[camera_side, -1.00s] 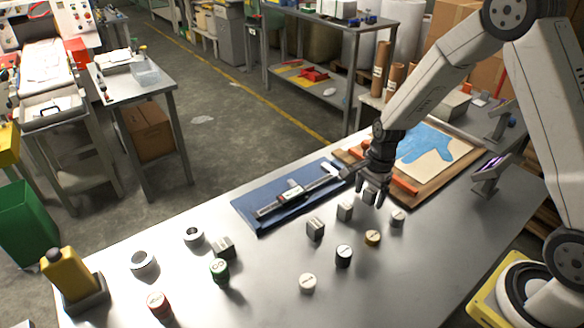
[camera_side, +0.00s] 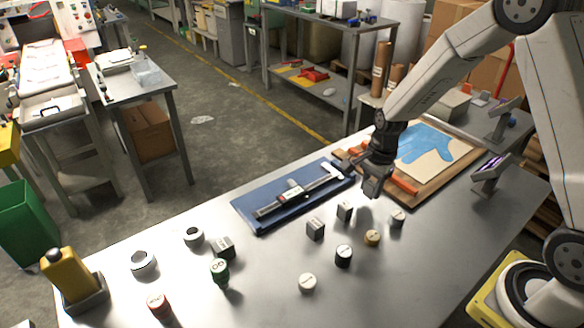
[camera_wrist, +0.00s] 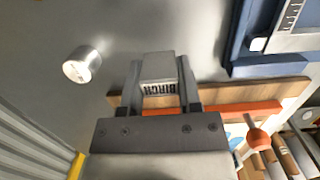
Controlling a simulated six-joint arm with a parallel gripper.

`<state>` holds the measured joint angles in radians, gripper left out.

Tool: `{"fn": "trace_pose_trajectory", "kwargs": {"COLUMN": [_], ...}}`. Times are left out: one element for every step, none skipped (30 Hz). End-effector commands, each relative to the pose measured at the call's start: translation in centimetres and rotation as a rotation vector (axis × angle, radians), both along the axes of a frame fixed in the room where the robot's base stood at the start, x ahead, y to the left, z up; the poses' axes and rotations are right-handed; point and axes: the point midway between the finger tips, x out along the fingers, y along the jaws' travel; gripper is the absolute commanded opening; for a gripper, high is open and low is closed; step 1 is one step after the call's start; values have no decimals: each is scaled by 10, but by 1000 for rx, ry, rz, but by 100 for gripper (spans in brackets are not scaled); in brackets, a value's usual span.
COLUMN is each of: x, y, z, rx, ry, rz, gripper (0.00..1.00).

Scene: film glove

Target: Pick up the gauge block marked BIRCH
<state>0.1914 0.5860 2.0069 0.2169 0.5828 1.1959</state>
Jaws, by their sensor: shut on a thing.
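The gauge block marked BIRCH (camera_wrist: 158,68) is a grey metal block. In the wrist view it sits between the two fingers of my gripper (camera_wrist: 160,85), with the lettering facing the camera. My gripper is shut on it. In the side view my gripper (camera_side: 373,188) is above the table near the wooden board's front edge. There the block is hard to tell apart from the dark fingers.
Two other grey blocks, one (camera_side: 316,229) and another (camera_side: 345,211), stand left of my gripper. A brass cylinder (camera_side: 372,237) and a silver cylinder (camera_side: 397,218) stand in front. A caliper (camera_side: 294,192) lies on a blue mat (camera_side: 247,212). The wooden board (camera_side: 407,197) has an orange bar.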

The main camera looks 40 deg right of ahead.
Motion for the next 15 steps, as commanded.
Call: {"fn": "trace_pose_trajectory", "kwargs": {"x": [1, -1, -4, -7, -9, -13, -16, -18, -22, -25, -28, -32, -35, -37, -41], "y": [0, 0, 0, 1, 1, 1, 2, 2, 2, 3, 3, 3, 4, 4, 4], "z": [8, 11, 14, 17, 20, 24, 27, 30, 35, 38, 42, 46, 50, 54, 58], "rx": [-1, -1, -1, 0, 0, -1, -1, -1, -1, -1, -1, -1, -1, -1, -1], "ry": [-4, -3, -2, -1, -2, -3, -2, -4, -4, -3, -3, -3, -3, -4, -4], "rz": [0, 0, -1, -1, -1, -1, -1, -1, 0, 0, 0, 0, 0, 0, 0], "gripper": [0, 0, 0, 0, 0, 0, 0, 0, 0, 0, 0, 0, 0, 0, 0]}}
